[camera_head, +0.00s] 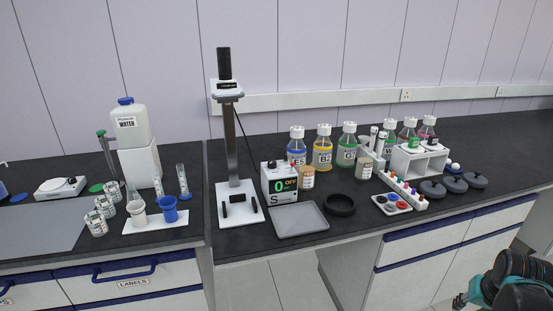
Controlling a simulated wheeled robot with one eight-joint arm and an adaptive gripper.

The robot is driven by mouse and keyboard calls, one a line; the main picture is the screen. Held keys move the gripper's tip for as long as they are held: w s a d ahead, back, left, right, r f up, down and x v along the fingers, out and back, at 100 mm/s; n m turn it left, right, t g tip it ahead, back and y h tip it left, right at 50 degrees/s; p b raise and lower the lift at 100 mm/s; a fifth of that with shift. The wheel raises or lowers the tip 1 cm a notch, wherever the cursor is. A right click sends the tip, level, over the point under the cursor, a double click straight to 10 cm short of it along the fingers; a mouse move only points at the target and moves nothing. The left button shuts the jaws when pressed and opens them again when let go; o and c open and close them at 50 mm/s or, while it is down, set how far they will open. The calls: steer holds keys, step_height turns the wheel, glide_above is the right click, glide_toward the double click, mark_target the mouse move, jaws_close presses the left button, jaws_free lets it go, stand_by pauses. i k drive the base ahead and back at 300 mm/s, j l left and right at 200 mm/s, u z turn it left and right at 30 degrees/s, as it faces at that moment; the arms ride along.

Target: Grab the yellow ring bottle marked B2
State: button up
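The yellow bottle marked B2 (322,153) stands upright towards the back of the dark bench, with a white cap and yellow at its lower part.
A tall stand (235,150) rises to the left. A white rack (419,161) and dark round weights (432,189) are at right.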

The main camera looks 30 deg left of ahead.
mark_target(323, 146)
steer(key=i+l+u, duration=0.15)
steer(key=u, duration=0.25)
steer(key=i+l+u, duration=0.15)
steer(key=l+u, duration=0.6)
steer(key=i+l+u, duration=0.1)
steer(key=l+u, duration=0.25)
